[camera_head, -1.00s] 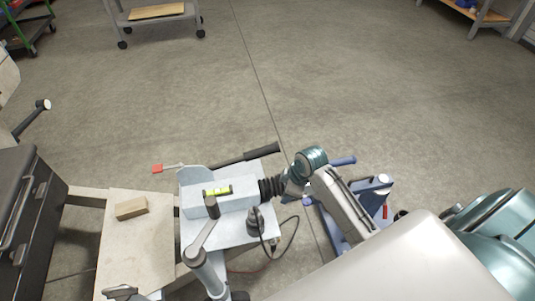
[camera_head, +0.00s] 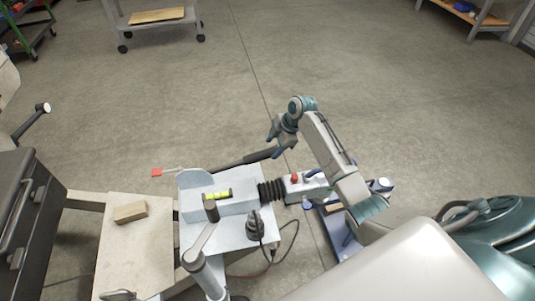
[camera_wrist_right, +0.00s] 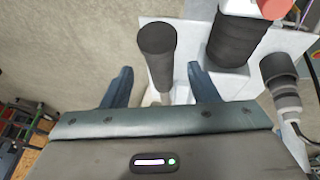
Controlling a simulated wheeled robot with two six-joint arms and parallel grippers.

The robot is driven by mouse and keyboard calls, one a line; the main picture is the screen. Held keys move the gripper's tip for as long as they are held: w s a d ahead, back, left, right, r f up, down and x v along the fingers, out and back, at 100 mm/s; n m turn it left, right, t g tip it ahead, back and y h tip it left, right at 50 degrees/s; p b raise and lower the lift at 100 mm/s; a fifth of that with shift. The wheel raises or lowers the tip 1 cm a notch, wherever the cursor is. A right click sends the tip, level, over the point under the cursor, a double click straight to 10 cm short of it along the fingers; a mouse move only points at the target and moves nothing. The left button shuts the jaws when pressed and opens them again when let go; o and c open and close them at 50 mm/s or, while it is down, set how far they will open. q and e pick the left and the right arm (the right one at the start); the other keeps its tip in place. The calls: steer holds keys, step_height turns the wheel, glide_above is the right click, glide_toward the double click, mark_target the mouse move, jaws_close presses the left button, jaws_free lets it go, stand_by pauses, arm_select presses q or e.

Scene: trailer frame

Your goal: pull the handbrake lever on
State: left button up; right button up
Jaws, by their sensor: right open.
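The handbrake lever, with a long black grip (camera_head: 258,156), lies low and slanting beside the grey coupling housing (camera_head: 237,204) in the head view. My right gripper (camera_head: 277,136) is above the outer end of the grip. In the right wrist view the black grip (camera_wrist_right: 157,58) shows between the two spread fingers of my right gripper (camera_wrist_right: 160,75), with a gap on both sides. The fingers are open and hold nothing. I cannot tell how far the grip lies beyond the fingertips. My left gripper is not in view.
A black bellows (camera_head: 271,190) and a red-topped part (camera_head: 294,178) lie close to the lever. A black plug (camera_head: 255,224) with a cable stands nearby, with the jockey wheel crank (camera_head: 201,243) in front. A wooden block (camera_head: 130,211) lies left.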

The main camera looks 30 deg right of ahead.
mark_target(270, 150)
steer(key=x, duration=0.5)
steer(key=shift+f, duration=0.2)
jaws_close()
